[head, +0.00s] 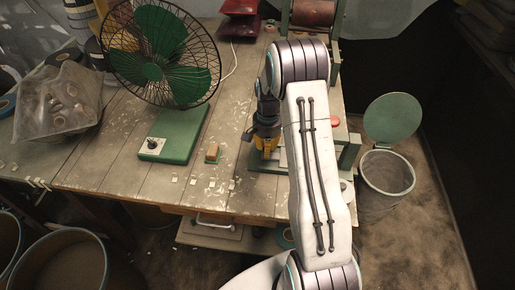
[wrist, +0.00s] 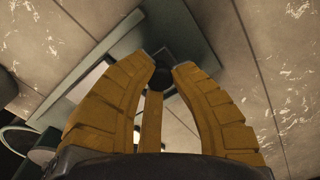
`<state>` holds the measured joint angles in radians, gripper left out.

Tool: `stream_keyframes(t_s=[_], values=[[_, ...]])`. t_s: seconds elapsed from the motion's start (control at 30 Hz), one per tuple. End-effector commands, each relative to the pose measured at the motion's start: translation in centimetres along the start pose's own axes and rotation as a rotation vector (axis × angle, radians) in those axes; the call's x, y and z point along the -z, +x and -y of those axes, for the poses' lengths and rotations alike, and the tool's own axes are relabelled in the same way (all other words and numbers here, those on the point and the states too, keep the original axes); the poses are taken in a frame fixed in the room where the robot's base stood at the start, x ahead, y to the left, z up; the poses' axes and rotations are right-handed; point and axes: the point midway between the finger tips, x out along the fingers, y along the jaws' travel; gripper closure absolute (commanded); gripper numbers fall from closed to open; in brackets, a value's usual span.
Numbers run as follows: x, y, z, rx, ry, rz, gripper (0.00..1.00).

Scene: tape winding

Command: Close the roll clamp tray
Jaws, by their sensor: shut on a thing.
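My gripper (head: 265,145), with yellow fingers, points down at the front right part of the table, over a green metal base. In the wrist view its fingertips (wrist: 161,73) close around a small black knob (wrist: 161,79). The knob stands at a grey-green metal piece (wrist: 185,38), which seems to be part of the roll clamp tray; the fingers hide much of it. I cannot tell how far open the tray is.
A green fan (head: 160,50) stands left of my gripper. A small brown-and-green block (head: 212,153) and scraps lie between them. A winding frame with a brown roll (head: 313,14) is at the back. A wire bin (head: 386,172) with a raised green lid stands right of the table.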

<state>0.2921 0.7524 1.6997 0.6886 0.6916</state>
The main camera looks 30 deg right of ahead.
Motion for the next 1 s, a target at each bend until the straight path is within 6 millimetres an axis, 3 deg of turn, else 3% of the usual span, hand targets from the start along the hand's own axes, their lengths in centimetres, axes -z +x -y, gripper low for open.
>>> stream_keyframes(t_s=[0.1, 0.3, 0.47, 0.77, 0.8, 1.0], values=[[1.5, 0.5, -3.6, -0.001, 0.011, 0.001, 1.00], [3.1, 0.4, -7.6, -0.001, 0.006, 0.002, 1.00], [3.5, 0.3, -8.9, -0.002, 0.003, 0.003, 1.00], [3.5, 0.3, -9.1, -0.003, 0.005, 0.006, 1.00], [3.5, 0.3, -9.1, -0.003, 0.006, 0.006, 0.76], [3.5, 0.2, -9.0, -0.002, 0.004, 0.004, 0.58]])
